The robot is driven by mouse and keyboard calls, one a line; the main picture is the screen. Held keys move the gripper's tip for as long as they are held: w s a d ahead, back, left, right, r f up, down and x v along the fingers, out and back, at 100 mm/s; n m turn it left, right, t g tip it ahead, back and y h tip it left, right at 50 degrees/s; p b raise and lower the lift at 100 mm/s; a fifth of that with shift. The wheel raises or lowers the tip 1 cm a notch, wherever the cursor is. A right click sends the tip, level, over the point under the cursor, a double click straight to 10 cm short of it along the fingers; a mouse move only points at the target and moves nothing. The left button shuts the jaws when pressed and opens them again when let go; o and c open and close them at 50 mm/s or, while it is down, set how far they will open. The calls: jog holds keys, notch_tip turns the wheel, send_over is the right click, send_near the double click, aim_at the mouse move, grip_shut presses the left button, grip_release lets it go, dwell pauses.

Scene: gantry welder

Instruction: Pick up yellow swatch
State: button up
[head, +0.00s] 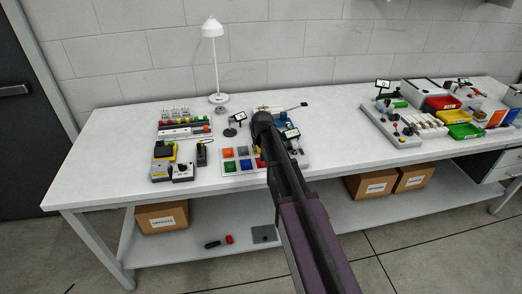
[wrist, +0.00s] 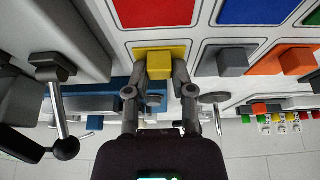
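The yellow swatch (wrist: 160,62) is a small yellow block at its place on the pale swatch panel, at the upper middle of the wrist view. My gripper (wrist: 160,72) is right at it, with one finger on each side of the yellow block. The fingers cover parts of its sides, and I cannot tell whether they touch it or stand slightly apart.
Red (wrist: 155,10), blue (wrist: 258,9), grey (wrist: 231,62) and orange (wrist: 298,60) swatches lie close around. A dark device with a metal lever (wrist: 55,100) stands close at left. A lamp (head: 213,60) stands behind. Bare white tabletop (head: 340,140) lies to the right.

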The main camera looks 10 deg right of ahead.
aim_at(258, 148)
jog(key=shift+c, duration=0.3)
jog(key=shift+r, duration=0.2)
notch_tip(258, 148, up, 10)
jog(key=p, duration=1)
jog(key=shift+f, duration=0.2)
dwell(0.4)
jog(key=shift+a, duration=0.15)
